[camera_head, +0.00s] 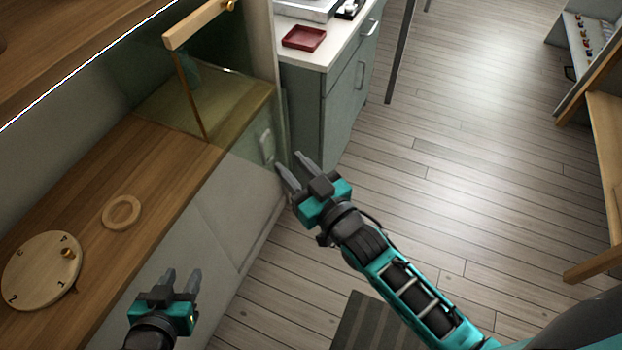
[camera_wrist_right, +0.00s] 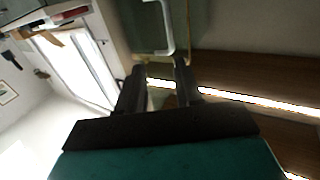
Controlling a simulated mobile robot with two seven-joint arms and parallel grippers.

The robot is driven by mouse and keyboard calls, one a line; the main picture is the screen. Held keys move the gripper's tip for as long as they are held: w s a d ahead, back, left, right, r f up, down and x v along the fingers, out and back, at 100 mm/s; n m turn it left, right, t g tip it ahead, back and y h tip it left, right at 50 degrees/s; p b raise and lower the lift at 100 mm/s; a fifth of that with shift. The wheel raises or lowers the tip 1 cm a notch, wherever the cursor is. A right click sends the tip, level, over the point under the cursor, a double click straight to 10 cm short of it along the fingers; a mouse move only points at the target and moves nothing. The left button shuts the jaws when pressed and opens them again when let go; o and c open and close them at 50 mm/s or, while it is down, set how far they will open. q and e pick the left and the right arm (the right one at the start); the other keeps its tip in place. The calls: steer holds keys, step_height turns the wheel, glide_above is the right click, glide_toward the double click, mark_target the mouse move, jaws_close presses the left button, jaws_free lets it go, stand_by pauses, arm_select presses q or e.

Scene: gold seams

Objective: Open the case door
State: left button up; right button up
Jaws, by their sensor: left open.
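The glass case (camera_head: 205,88), with a wooden-edged top, stands at the far end of the wooden counter. A pale handle (camera_head: 267,145) shows on its front side, and also in the right wrist view (camera_wrist_right: 166,28), just beyond the fingertips. The door looks closed, though its edges are hard to make out. My right gripper (camera_head: 297,169) is open, just right of and slightly below the handle, with nothing visible between its fingers (camera_wrist_right: 159,75). My left gripper (camera_head: 181,280) is open and empty, low in front of the counter.
A grey cabinet (camera_head: 345,95) with a red tray (camera_head: 304,38) stands right behind the case. The plank floor (camera_head: 460,150) to the right is largely clear.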

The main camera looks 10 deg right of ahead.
arm_select(q)
steer(key=shift+d, duration=0.1)
arm_select(e)
steer(key=shift+d+v, duration=0.15)
steer(key=shift+v, duration=1.05)
steer(key=shift+d+v, duration=0.15)
steer(key=shift+v, duration=1)
arm_select(q)
steer(key=shift+s, duration=0.1)
arm_select(e)
steer(key=shift+w, duration=0.1)
